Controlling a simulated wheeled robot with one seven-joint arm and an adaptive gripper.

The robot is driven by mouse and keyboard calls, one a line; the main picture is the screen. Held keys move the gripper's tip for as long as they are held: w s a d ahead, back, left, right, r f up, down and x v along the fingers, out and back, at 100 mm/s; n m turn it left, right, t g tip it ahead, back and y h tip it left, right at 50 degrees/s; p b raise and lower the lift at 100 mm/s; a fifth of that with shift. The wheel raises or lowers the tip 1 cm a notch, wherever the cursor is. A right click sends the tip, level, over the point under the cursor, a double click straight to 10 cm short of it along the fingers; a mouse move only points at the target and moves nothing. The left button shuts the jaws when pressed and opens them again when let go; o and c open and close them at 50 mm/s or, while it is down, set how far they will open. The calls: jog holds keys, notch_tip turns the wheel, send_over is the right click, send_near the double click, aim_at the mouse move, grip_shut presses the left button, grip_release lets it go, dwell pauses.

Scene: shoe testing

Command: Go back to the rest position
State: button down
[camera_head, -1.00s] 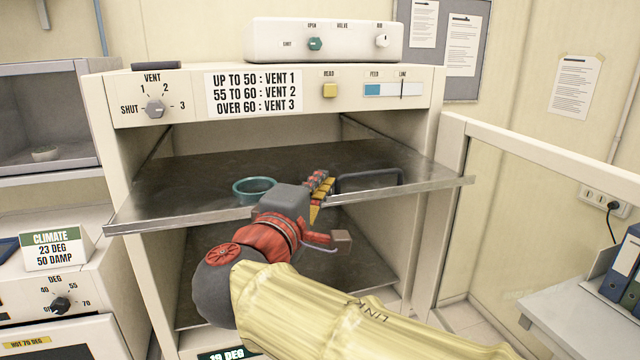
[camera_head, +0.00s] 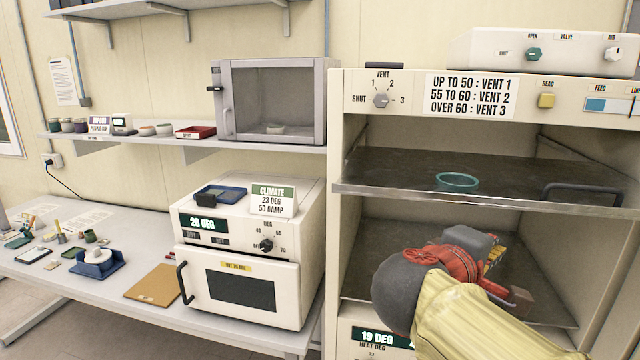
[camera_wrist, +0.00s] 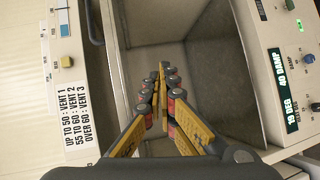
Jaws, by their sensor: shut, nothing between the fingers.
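My gripper (camera_head: 495,258) is shut and empty. In the head view it is at the front of the cabinet's lower opening, lower than the upper shelf (camera_head: 400,180). In the wrist view the closed fingers (camera_wrist: 160,75) point into the bare grey cabinet interior (camera_wrist: 205,60). My arm comes in from the bottom right and hides part of the lower compartment. A teal dish (camera_head: 457,182) sits on the upper shelf, apart from my gripper.
The upper shelf's metal front edge (camera_head: 480,200) juts out above my gripper, with a dark handle (camera_head: 582,194) to the right. A white climate oven (camera_head: 245,285) stands on the bench at left. A grey box with a glass door (camera_head: 270,100) is on the wall shelf.

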jog(key=s+a+f+m+g+y, duration=0.1)
jog(key=s+a+f+m+y, duration=0.1)
jog(key=f, duration=0.6)
jog(key=s+a+f+m+g+y, duration=0.2)
jog(key=s+a+f+y, duration=0.3)
jog(key=s+f, duration=0.4)
jog(key=s+a+f+m+g+y+b, duration=0.1)
jog(key=s+a+f+m+y, duration=0.2)
jog(key=s+f, duration=0.3)
notch_tip(320, 180, down, 3)
jog(key=shift+a+r+m+g+y, duration=0.1)
jog(key=shift+a+m+g+y, duration=0.2)
jog(key=shift+a+y, duration=0.45)
jog(key=shift+s, duration=0.1)
